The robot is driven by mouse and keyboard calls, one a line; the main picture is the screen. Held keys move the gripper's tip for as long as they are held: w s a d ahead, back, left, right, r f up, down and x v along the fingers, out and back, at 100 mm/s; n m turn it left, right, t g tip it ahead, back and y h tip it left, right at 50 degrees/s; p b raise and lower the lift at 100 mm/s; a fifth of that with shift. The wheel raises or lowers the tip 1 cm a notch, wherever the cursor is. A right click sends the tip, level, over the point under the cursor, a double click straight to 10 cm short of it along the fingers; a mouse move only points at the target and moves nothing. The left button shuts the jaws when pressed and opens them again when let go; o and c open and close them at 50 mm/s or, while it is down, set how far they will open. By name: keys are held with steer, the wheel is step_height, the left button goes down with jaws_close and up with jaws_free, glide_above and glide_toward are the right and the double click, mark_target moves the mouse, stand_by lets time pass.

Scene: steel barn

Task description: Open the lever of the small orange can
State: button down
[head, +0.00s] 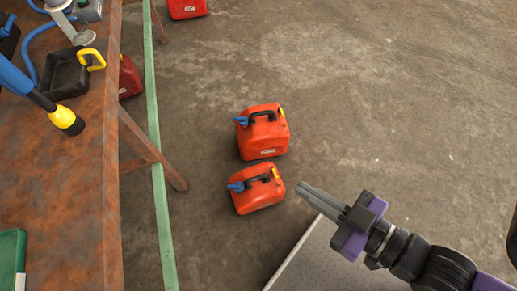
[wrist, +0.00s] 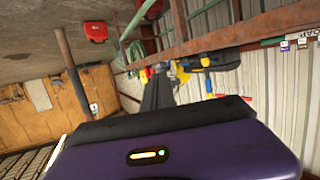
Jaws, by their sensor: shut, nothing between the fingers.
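The small orange can (head: 257,191) stands on the concrete floor in the head view, the nearer of two orange cans. It has a dark handle on top, a blue spout part (head: 236,187) at its left and a small yellow piece (head: 275,172) at its right end. A larger orange can (head: 262,133) stands just behind it. My gripper (head: 303,189) is shut and empty, to the right of the small can and apart from it. The wrist view shows my gripper (wrist: 158,92) pointing toward the wall and shelves; the small can is not recognisable there.
A rusty table (head: 60,190) with tools and a black tray (head: 66,75) is at the left, its leg (head: 150,155) reaching the floor. A green rail (head: 160,200) runs beside it. Another red can (head: 187,8) stands at the back.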

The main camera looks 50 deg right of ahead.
steer(key=shift+w+a, duration=0.15)
steer(key=shift+w, duration=0.2)
steer(key=w+d+f+n+g+h+b, duration=0.1)
steer(key=w+d+f+n+g+b, duration=0.25)
steer(key=f, duration=1.05)
steer(key=w+d+f+n+g+h+b, duration=0.1)
steer(key=w+d+f+n+g+b, duration=0.2)
steer(key=f, duration=1.1)
steer(key=w+d+f+n+g+h+b, duration=0.1)
steer(key=w+d+f+g+b, duration=0.2)
steer(key=f, duration=1.1)
steer(key=w+d+f+n+g+h+b, duration=0.1)
steer(key=w+f+g+b, duration=0.1)
steer(key=w+f+b, duration=0.1)
steer(key=w+d+f+n+g+h+b, duration=0.1)
steer(key=w+f+g+b, duration=0.2)
steer(key=w+b, duration=0.1)
steer(key=w+d+f+n+g+b, duration=0.1)
steer(key=w+f+n+g+b, duration=0.1)
steer(key=w+f+b, duration=0.2)
steer(key=shift+w+g+h, duration=0.35)
steer(key=shift+w+h, duration=0.05)
steer(key=shift+w, duration=0.5)
steer(key=shift+w+a+r+n+g, duration=0.15)
steer(key=shift+w+a+r+g, duration=0.1)
steer(key=shift+r, duration=0.1)
steer(key=shift+w+a+r+n+g, duration=0.1)
steer(key=shift+a+r+g, duration=0.05)
steer(key=shift+r+g, duration=0.15)
